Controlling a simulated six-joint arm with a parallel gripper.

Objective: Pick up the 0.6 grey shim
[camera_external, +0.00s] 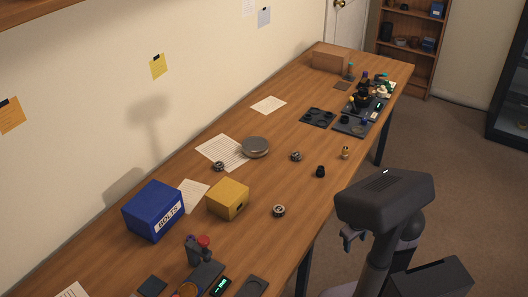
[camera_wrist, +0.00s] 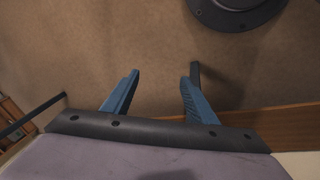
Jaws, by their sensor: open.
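I cannot make out which thing is the 0.6 grey shim; no marking is readable. Small ring-like parts lie on the wooden table: one near the front edge (camera_external: 279,211), one in the middle (camera_external: 296,156) and one by the paper (camera_external: 218,166). My gripper (camera_external: 352,239) is off the table's right side in the external view, apart from all of these. In the wrist view my gripper (camera_wrist: 161,77) has its two blue fingers spread with nothing between them, over brown floor. No ring shows in the wrist view.
A blue bolts box (camera_external: 153,211) and a yellow box (camera_external: 228,199) stand left of the front ring. A round grey tin (camera_external: 255,147), a black cylinder (camera_external: 320,172) and a small brass-coloured part (camera_external: 345,153) stand farther back. Dark trays (camera_external: 318,117) lie at the far end.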

